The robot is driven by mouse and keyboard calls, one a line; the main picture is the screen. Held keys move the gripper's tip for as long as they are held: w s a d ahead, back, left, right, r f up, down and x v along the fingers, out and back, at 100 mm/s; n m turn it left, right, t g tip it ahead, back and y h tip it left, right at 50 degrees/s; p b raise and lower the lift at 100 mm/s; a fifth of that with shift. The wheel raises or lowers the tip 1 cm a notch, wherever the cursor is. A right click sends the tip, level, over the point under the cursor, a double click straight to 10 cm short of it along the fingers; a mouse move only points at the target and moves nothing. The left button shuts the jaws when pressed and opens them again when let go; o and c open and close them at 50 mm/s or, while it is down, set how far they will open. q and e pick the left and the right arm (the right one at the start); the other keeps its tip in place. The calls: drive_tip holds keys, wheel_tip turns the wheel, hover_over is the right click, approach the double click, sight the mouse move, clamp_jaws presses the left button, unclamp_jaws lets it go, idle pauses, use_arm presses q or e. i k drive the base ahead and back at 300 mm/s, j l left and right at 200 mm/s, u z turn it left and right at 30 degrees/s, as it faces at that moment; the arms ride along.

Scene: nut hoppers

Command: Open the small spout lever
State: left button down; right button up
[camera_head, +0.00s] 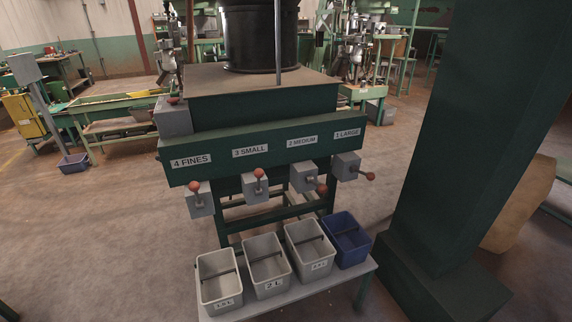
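A green hopper machine carries a front panel with labels for 4 FINES, 3 SMALL, 2 MEDIUM and 1 LARGE. The small spout (255,187) is a grey box under the 3 SMALL label (250,151). Its lever (259,178) has a red knob at the top and points up. The fines lever (195,190) also has its red knob up. The medium lever (318,187) and the large lever (366,175) point out to the right. Neither of my grippers shows in the head view.
Grey bins (229,298) and a blue bin (362,253) stand on a low bench (290,302) below the spouts. A thick green column (460,140) rises at the right. Open floor lies at the front left.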

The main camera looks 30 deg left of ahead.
sight(259, 173)
drive_tip(key=u, duration=1.1)
